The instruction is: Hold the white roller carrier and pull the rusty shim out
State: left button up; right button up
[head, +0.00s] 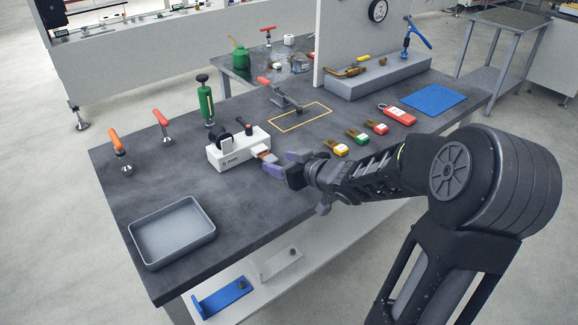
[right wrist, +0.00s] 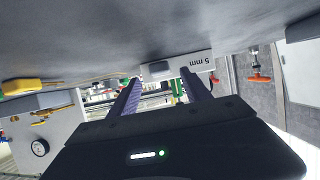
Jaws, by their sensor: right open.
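The white roller carrier (head: 238,152) stands upright on the dark bench, with black rollers on top and a printed label on its front. It also shows upside down in the right wrist view (right wrist: 198,63), where "5 mm" can be read. The rusty shim (head: 263,153) sticks out of the carrier's right end, a short brownish strip. My right gripper (head: 279,162) is open, its purple fingers just right of the shim's outer end. In the right wrist view the fingers (right wrist: 160,76) point at the carrier's end; contact cannot be told. My left gripper is not in view.
A grey tray (head: 173,263) lies at the bench's near left.

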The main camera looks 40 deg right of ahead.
aim_at(272, 160)
jog(key=shift+x, duration=1.95)
jog(key=shift+c, duration=0.5)
grip_shut()
jog(key=shift+o, duration=0.5)
grip_release()
jog(key=p+v, duration=0.1)
jog(key=v, duration=0.7)
